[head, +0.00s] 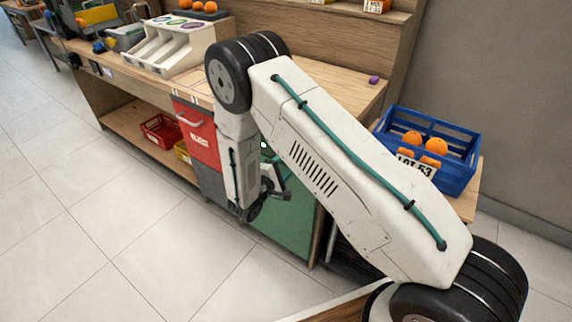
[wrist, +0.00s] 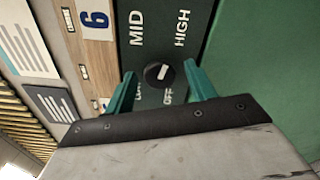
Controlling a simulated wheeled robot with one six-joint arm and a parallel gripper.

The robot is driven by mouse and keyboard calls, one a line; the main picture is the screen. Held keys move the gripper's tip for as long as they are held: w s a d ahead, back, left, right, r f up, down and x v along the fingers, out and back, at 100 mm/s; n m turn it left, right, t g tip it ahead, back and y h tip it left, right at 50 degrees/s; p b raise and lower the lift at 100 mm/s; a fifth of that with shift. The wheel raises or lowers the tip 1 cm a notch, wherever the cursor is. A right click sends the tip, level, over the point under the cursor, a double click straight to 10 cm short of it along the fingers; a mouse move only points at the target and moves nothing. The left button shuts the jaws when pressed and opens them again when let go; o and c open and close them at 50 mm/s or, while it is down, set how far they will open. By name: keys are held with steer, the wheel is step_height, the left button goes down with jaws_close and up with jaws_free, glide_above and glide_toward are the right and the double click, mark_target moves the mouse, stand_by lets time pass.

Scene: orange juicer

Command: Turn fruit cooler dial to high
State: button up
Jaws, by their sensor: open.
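The cooler dial (wrist: 157,75) is a round black knob with a short white mark, set on a dark green panel (wrist: 180,20). Around it are the words MID, HIGH, LOW and OFF; LOW and OFF are partly covered by my fingers. My gripper (wrist: 159,71) is open, with one teal finger on each side of the dial. I cannot tell whether the fingers touch it. In the head view my gripper (head: 272,185) is in front of the green cooler front (head: 290,225), and my arm hides the dial.
A red drawer unit (head: 197,135) stands left of the green front. A blue crate (head: 452,175) with oranges is at the right. The wooden counter (head: 345,92) runs above, with a white sorting tray (head: 165,48). The tiled floor (head: 90,225) at left is clear.

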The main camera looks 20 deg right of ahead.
steer(key=shift+a, duration=0.1)
steer(key=v, duration=0.7)
steer(key=shift+s+a, duration=0.25)
